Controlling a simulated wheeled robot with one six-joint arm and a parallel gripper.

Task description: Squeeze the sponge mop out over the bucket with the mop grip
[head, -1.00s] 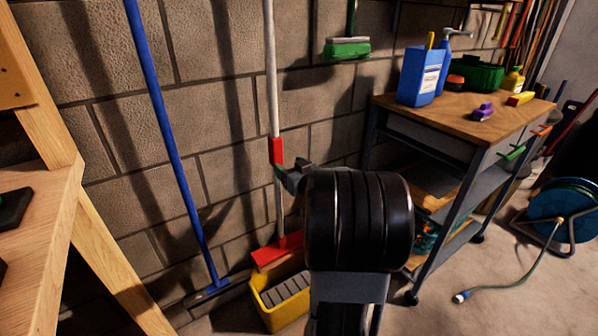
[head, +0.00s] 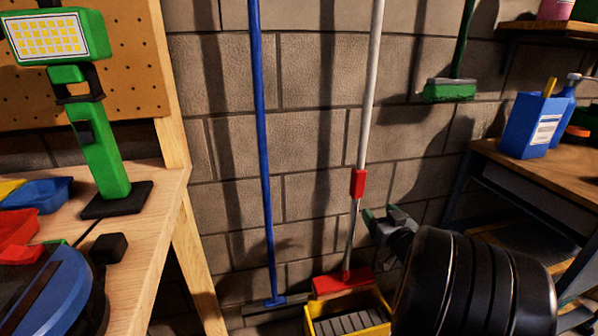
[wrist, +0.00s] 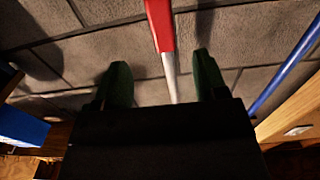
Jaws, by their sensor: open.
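The sponge mop has a grey pole (head: 374,60), a red mop grip (head: 358,183) on the pole and a red head (head: 343,281). It stands upright, its head at the back of the yellow bucket (head: 385,328). My gripper (head: 378,216) is open and empty, a little right of the pole and slightly lower than the grip. In the wrist view, the pole shows between my green-tipped fingers (wrist: 161,74), with the red grip (wrist: 160,25) above them. The pole looks beyond the fingertips there.
A blue-handled squeegee (head: 262,150) leans on the wall left of the mop. A wooden workbench (head: 150,225) is at the left. A wood-topped cart (head: 545,165) is at the right. A green brush (head: 449,90) hangs on the wall.

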